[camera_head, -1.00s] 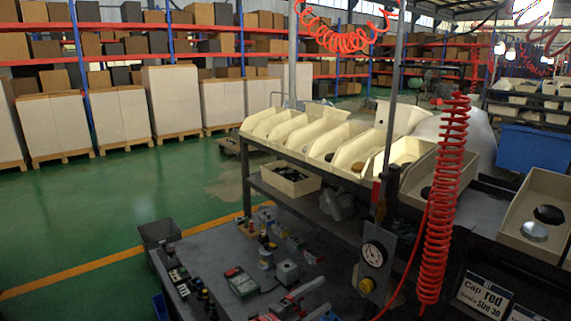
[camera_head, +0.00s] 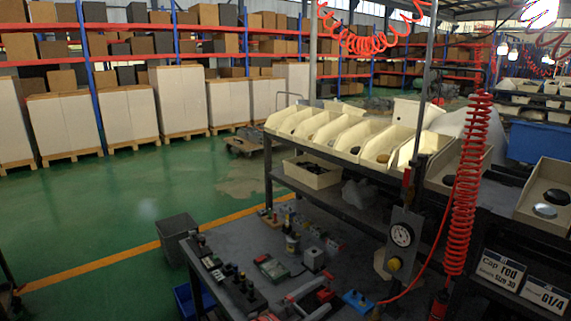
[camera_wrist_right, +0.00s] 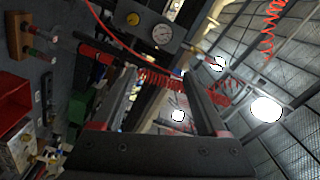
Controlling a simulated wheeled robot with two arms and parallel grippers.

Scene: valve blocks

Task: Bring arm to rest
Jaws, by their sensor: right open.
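My right gripper (camera_head: 313,297), grey fingers with red parts, shows low over the front part of the grey workbench (camera_head: 230,240) in the head view. In the right wrist view its two dark fingers (camera_wrist_right: 163,85) stand wide apart, with nothing gripped between them. That view looks up past a gauge (camera_wrist_right: 162,34) and a red coiled hose toward the ceiling. My left gripper is not in view. Most of my right arm is hidden below the picture.
Small valve parts (camera_head: 270,266) lie on the bench near the gripper. A gauge panel (camera_head: 402,236) and a red coiled hose (camera_head: 467,190) hang to the right. Cream bins (camera_head: 360,140) line the rack behind. Open green floor (camera_head: 100,210) lies left.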

